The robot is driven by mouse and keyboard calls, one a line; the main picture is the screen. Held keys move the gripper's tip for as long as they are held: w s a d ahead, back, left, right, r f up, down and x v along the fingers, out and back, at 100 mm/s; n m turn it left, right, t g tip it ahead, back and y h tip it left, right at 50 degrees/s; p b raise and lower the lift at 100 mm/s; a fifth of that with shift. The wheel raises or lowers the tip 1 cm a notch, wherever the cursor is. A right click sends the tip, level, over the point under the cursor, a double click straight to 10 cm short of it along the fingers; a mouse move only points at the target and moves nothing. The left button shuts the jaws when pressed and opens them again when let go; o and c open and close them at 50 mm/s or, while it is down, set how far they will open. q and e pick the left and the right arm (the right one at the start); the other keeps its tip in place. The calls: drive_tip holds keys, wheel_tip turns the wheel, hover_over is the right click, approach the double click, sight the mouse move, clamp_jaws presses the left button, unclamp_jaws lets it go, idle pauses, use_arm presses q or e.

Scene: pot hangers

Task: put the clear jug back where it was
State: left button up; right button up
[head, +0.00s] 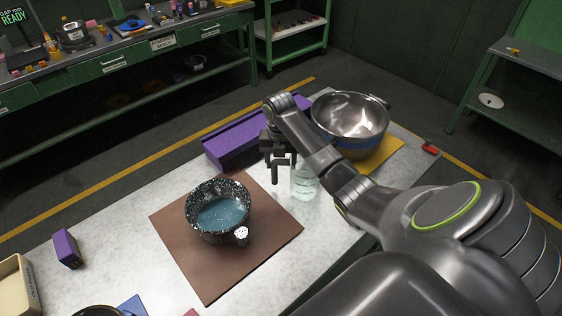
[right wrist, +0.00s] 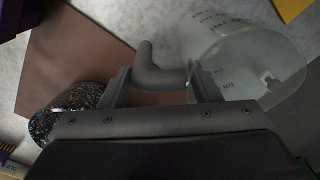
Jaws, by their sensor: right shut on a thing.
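The clear jug (head: 305,184) is see-through and stands upright beside my right gripper in the head view. It also shows large at the upper right of the right wrist view (right wrist: 245,62), with marks on its wall and a grey bent handle (right wrist: 152,62). My right gripper (head: 283,172) is shut on the jug's handle, between its two fingers in the right wrist view. I cannot tell whether the jug's base touches the table. My left gripper is not in view.
A speckled pot (head: 219,207) with blue liquid sits on a brown mat (head: 275,238) left of the jug. A steel bowl (head: 350,120) stands on a yellow mat (head: 388,152) behind right. A purple box (head: 228,143) lies at the back. The table's left part (head: 120,240) has free room.

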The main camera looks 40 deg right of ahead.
drive_tip(key=shift+f, duration=0.15)
drive_tip(key=o, duration=1.5)
drive_tip(key=shift+c, duration=0.2)
drive_tip(key=shift+r, duration=0.3)
wheel_tip(320, 180, up, 5)
drive_tip(key=shift+w+r+p, duration=0.1)
drive_tip(key=shift+r+p, duration=0.05)
drive_tip(key=shift+p, duration=0.2)
wheel_tip(320, 180, up, 4)
drive_tip(key=p, duration=0.4)
drive_tip(key=shift+a+r+p, duration=0.1)
drive_tip(key=shift+r+p, duration=1.1)
drive_tip(key=shift+p, duration=0.15)
